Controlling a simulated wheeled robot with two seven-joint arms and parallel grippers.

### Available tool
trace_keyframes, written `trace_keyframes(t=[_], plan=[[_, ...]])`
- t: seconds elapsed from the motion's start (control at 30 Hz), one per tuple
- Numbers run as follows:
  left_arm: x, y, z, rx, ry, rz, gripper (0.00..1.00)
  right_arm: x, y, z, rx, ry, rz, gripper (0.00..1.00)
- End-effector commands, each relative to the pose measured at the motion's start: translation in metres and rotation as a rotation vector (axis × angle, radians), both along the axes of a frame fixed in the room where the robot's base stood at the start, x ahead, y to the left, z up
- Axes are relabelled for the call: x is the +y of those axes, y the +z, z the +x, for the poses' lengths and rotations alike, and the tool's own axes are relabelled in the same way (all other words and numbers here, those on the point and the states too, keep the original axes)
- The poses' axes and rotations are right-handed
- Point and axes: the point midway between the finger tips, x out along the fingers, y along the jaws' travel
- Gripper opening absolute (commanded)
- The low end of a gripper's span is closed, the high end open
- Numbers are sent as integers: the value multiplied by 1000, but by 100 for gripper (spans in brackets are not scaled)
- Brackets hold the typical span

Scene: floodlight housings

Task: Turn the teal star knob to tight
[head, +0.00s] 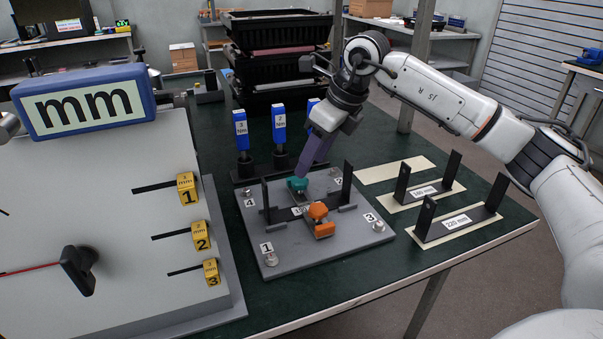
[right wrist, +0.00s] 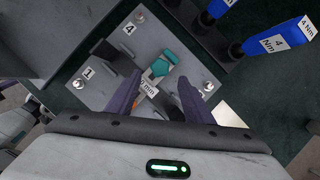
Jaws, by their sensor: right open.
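The teal star knob (head: 297,185) sits on the grey plate (head: 285,262), near the dark bracket in its middle. It also shows in the right wrist view (right wrist: 161,66), just beyond the space between my fingertips. My right gripper (head: 305,174) points down close above the knob; its purple fingers are apart (right wrist: 160,82) with nothing visibly held between them. In the head view the fingers overlap and partly cover the area behind the knob. I cannot tell whether a finger touches it. No tight marking is readable. My left gripper is not in view.
An orange clamp-like part (head: 320,224) sits just in front of the knob, with dark uprights (head: 347,184) beside it. Blue-handled tools (head: 279,124) stand behind the plate. Black bracket stands (head: 458,222) lie to the right. A large gauge board (head: 95,235) fills the left.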

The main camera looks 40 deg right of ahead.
Motion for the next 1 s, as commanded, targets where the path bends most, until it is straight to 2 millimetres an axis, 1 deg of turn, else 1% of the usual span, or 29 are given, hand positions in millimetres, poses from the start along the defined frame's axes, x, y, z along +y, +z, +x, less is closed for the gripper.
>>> trace_keyframes(t=[0.03,0.1,0.3,0.43,0.7,0.93,0.97,1.0], plan=[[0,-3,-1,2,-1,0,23,2,-12,3,3,0,0,47],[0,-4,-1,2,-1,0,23,4,-23,8,3,1,1,47],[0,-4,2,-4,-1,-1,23,7,-46,17,0,0,0,47],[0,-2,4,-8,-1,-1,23,9,-52,20,0,0,0,47],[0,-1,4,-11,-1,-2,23,9,-53,20,-1,1,0,47],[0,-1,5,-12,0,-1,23,9,-53,20,-1,0,0,8],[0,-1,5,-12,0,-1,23,9,-53,20,-1,0,0,6],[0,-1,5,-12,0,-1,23,9,-53,20,-1,0,0,6]])
